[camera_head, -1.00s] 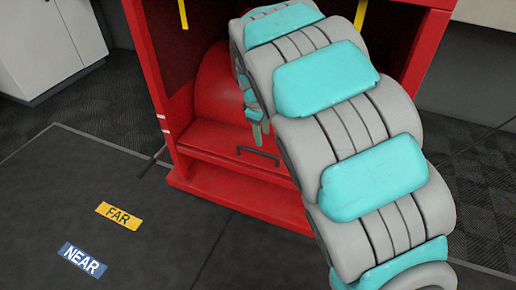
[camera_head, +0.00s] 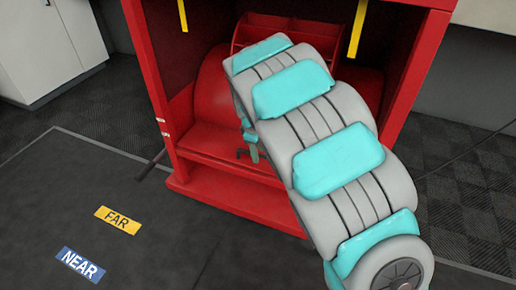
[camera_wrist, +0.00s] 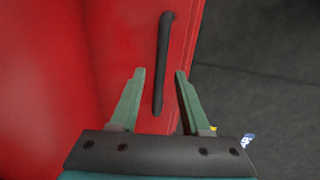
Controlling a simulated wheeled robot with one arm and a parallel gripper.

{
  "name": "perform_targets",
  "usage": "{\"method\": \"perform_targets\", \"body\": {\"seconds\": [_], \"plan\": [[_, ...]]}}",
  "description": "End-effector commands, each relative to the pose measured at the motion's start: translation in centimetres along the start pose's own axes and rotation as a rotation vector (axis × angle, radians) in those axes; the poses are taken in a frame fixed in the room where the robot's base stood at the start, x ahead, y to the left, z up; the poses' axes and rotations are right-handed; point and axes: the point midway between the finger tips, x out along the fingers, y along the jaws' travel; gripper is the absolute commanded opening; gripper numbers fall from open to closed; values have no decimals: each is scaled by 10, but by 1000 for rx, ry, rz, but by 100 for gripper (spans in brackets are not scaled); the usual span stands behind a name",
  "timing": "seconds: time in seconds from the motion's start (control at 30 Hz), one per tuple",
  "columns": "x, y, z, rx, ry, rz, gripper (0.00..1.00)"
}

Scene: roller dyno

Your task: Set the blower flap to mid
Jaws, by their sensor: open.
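A red blower housing (camera_head: 160,90) stands open at the front, with a rounded red drum inside. A red panel (camera_head: 205,138) low in its opening carries a dark bar handle (camera_head: 241,153); I take this panel to be the flap. My gripper (camera_head: 252,153) is at the handle, and my arm hides part of the panel and the handle's right side. In the wrist view, my gripper (camera_wrist: 160,73) is open, and the dark handle (camera_wrist: 163,55) runs lengthwise between the two green fingers. Neither finger clearly touches it.
A yellow FAR label (camera_head: 118,219) and a blue NEAR label (camera_head: 80,265) lie on the dark floor at left. Yellow strips (camera_head: 357,28) hang in the housing. A white cabinet (camera_head: 50,45) stands at back left.

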Motion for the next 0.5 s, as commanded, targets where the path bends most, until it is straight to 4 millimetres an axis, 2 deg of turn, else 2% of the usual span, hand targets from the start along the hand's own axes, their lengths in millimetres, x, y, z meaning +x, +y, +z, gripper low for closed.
{"method": "perform_targets", "body": {"seconds": [0.1, 0.5], "plan": [[0, 0, 0, 0, 0, 0, 46], [0, 0, 0, 0, 0, 1, 1]]}}
